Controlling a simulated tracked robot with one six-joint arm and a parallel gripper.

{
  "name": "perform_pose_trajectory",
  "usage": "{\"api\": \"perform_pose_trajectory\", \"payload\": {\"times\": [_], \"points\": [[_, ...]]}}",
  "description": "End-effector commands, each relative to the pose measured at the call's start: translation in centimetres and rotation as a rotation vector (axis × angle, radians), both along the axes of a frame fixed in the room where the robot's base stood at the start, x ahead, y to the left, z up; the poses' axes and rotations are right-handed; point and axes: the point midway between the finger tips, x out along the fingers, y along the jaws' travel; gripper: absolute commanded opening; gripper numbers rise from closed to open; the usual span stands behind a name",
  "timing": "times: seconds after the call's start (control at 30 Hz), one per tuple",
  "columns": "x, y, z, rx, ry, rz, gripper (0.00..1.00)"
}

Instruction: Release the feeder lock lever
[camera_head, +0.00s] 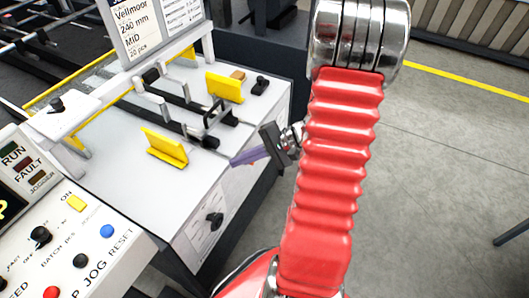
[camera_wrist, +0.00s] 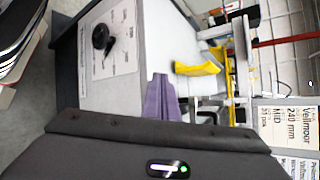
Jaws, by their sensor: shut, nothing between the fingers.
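A black lever with a round hub (camera_head: 214,219) sits on a pale label plate on the front face of the feeder; I take it for the lock lever. In the wrist view the same black lever (camera_wrist: 102,38) is at upper left, its short arm pointing down in the picture. The print beside it is too small to read. My gripper (camera_head: 235,162), with purple fingers, is shut and empty near the feeder's top front edge, above and right of the lever. Its fingers (camera_wrist: 160,80) also show in the wrist view, apart from the lever.
Yellow guides (camera_head: 166,148) and black rails stand on the white feeder top (camera_head: 120,163). A control panel (camera_head: 85,240) with knobs and buttons is at lower left. A "Vellmoor 240 mm MID" sign (camera_head: 137,25) stands at the back. Grey floor at right is largely clear.

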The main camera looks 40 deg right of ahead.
Motion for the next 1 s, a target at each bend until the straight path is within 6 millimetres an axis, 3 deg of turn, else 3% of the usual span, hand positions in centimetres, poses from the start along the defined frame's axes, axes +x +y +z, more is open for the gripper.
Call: {"api": "perform_pose_trajectory", "payload": {"times": [0.33,0.63,0.8,1.0], "points": [[-1.0,-8.9,-5.5,0.184,-0.097,-0.345,0.00],[-4.3,-16.3,-10.9,0.280,-0.188,-0.657,0.00],[-5.9,-18.6,-12.9,0.299,-0.220,-0.765,0.00],[-6.2,-19.1,-13.3,0.301,-0.228,-0.789,0.00]]}}
